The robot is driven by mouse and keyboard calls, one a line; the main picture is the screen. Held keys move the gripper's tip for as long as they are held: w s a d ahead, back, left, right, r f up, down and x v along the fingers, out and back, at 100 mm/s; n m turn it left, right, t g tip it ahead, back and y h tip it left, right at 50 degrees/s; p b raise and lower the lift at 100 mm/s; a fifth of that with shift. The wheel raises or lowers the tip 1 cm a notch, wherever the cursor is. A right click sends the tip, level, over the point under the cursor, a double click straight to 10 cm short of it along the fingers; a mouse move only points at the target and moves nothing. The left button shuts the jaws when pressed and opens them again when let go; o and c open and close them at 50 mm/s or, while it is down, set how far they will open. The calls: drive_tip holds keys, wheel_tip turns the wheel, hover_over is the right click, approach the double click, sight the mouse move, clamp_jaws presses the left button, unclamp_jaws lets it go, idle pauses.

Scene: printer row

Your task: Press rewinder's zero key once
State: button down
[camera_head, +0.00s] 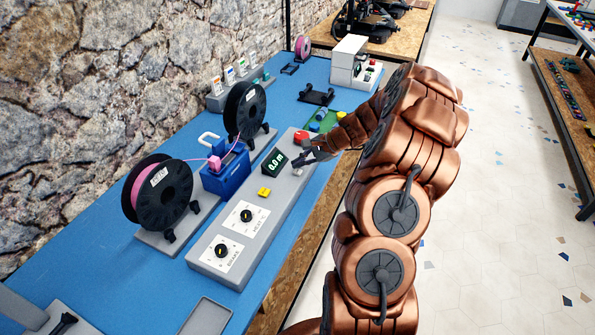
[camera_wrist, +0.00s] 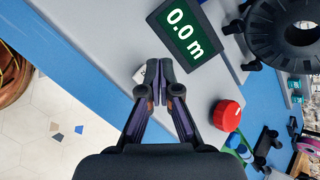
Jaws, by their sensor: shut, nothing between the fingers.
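The rewinder's long grey console (camera_head: 235,262) lies on the blue bench, with two spool holders behind it. Its display (camera_head: 275,162) reads 0.0 m and also shows in the wrist view (camera_wrist: 188,32). My gripper (camera_head: 303,160) is over the console's front side, between the display and the red button (camera_head: 301,136). In the wrist view my gripper (camera_wrist: 159,70) is shut and empty, its fingertips beside the display. A small pale key (camera_wrist: 140,74) shows partly behind the fingertips. Whether they touch it, I cannot tell; its label is not visible.
A yellow button (camera_head: 264,192) and two dials, heat (camera_head: 246,216) and brake (camera_head: 221,251), are on the console. Black spools (camera_head: 160,194) stand behind it. A white device (camera_head: 349,60) stands farther back.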

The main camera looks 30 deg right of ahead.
sight(298, 172)
drive_tip(key=shift+r+p, duration=1.3)
drive_tip(key=shift+r, duration=1.2)
drive_tip(key=shift+a+r, duration=0.2)
drive_tip(key=shift+a, duration=0.2)
drive_tip(key=s+a+r+n+g, duration=0.2)
drive_tip(key=s+a+r+n, duration=0.15)
drive_tip(key=a, duration=0.35)
drive_tip(key=s+a+r+n+g, duration=0.25)
drive_tip(key=s+a, duration=0.25)
drive_tip(key=a, duration=0.3)
drive_tip(key=s+a+r+n+g, duration=0.1)
drive_tip(key=s+a+r+n, duration=0.3)
drive_tip(key=a, duration=0.3)
drive_tip(key=s+a+r+n+g+h, duration=0.1)
drive_tip(key=s+n+g+h, duration=0.2)
drive_tip(key=s, duration=2.2)
drive_tip(key=n+h, duration=0.3)
drive_tip(key=n, duration=0.2)
drive_tip(key=shift+a+r, duration=0.15)
drive_tip(key=shift+a, duration=0.25)
